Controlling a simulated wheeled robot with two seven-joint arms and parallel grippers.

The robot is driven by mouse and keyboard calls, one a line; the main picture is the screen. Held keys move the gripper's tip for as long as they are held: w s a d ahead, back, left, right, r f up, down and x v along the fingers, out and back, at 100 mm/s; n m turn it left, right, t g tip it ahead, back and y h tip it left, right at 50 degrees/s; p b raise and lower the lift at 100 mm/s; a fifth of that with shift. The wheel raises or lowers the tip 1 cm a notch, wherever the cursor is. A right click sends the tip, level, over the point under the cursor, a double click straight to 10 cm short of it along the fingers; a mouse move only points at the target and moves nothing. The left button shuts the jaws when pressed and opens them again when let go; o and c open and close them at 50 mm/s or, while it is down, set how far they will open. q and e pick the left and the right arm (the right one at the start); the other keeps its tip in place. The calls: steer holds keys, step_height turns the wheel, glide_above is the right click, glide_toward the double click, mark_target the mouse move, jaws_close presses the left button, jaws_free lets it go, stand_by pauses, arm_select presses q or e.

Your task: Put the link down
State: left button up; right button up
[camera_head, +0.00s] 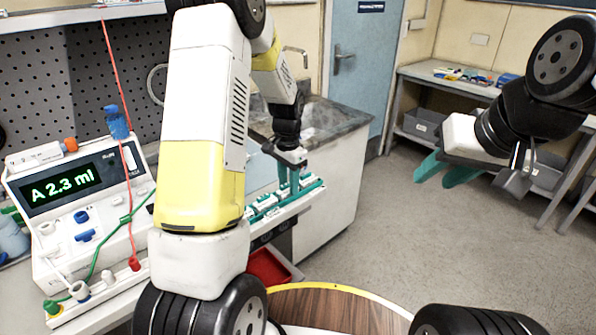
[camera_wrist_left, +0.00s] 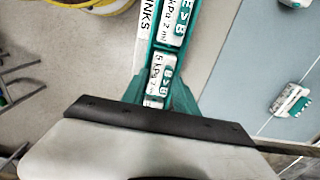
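My left gripper (camera_head: 290,185) points down with its teal fingers at a teal rack (camera_head: 312,192) holding a row of white and teal links. In the left wrist view, a link (camera_wrist_left: 160,75) marked "5 kPa" lies between the fingers, in line with another link (camera_wrist_left: 174,22) in the row. The fingers flank it, but I cannot tell whether they press on it. The rack's edge label (camera_wrist_left: 146,30) reads "LINKS". My right gripper (camera_head: 446,170) is raised at the right, with its teal fingers apart and nothing between them.
An infusion pump (camera_head: 85,200) reading "A 2.3 ml" stands at the left with red and green tubing. A red tray (camera_head: 268,268) is below the rack. Separate link-like pieces (camera_wrist_left: 290,100) lie on a blue-grey surface. The floor (camera_head: 400,240) at right is clear.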

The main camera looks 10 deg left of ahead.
arm_select(q)
steer(key=shift+o, duration=1.1)
steer(key=shift+r, duration=0.15)
steer(key=s+r+n+t, duration=0.1)
steer(key=s+r, duration=0.3)
steer(key=r, duration=1.3)
steer(key=s+d+r+n+t+h, duration=0.1)
steer(key=s+r+n+t, duration=0.1)
steer(key=s, duration=0.8)
steer(key=s+d+r+n+t+h, duration=0.1)
steer(key=s+r+n+t, duration=0.2)
steer(key=s, duration=0.7)
steer(key=shift+s+r+n, duration=0.15)
steer(key=shift+r+n, duration=0.35)
steer(key=shift+r, duration=0.4)
steer(key=shift+d, duration=0.1)
